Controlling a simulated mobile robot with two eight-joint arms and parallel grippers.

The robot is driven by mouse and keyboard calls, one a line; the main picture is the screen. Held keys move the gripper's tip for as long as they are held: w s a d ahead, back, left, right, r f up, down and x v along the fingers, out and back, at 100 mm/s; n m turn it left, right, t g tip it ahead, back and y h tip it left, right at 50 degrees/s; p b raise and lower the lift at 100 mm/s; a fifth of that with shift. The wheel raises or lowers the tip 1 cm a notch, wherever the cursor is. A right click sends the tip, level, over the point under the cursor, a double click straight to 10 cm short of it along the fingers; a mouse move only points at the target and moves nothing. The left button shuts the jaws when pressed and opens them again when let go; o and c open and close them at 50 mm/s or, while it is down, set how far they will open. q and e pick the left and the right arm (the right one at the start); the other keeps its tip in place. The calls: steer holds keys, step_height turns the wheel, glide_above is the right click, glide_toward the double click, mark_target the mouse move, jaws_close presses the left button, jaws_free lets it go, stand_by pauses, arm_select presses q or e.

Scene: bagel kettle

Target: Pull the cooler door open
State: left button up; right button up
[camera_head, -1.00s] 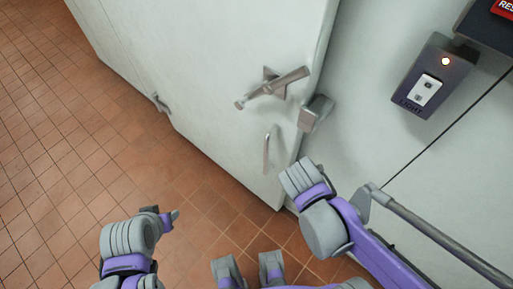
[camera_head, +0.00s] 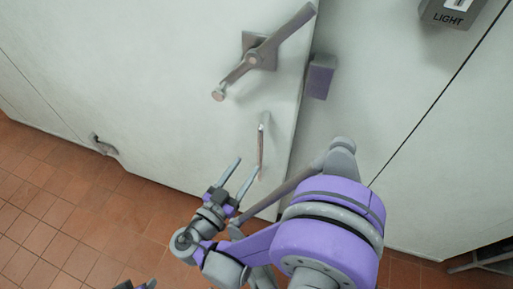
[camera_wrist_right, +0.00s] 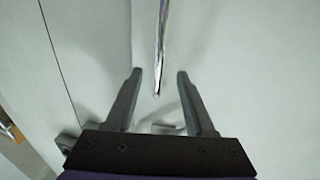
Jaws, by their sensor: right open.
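The cooler door (camera_head: 150,75) is a large pale panel that looks shut against the wall. A slim vertical pull handle (camera_head: 262,147) is on it near its right edge, below a grey lever latch (camera_head: 262,55). My right gripper (camera_head: 247,165) is open and empty, just below and left of the handle. In the right wrist view, the handle (camera_wrist_right: 161,42) runs down the middle, its lower end between the fingertips of my right gripper (camera_wrist_right: 159,75) in the picture. I cannot tell the remaining depth. Only a scrap of my left gripper (camera_head: 140,284) shows at the bottom edge.
A latch block (camera_head: 320,77) sticks out from the wall right of the door edge. A light switch box (camera_head: 452,12) is at the top right. The tiled floor (camera_head: 60,225) is clear at lower left. A smaller fitting (camera_head: 103,145) sits low on the panel at left.

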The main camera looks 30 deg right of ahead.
mark_target(259, 149)
steer(key=b+x, duration=0.1)
steer(key=x, duration=0.8)
jaws_close()
steer(key=shift+f, duration=0.1)
stand_by(1.1)
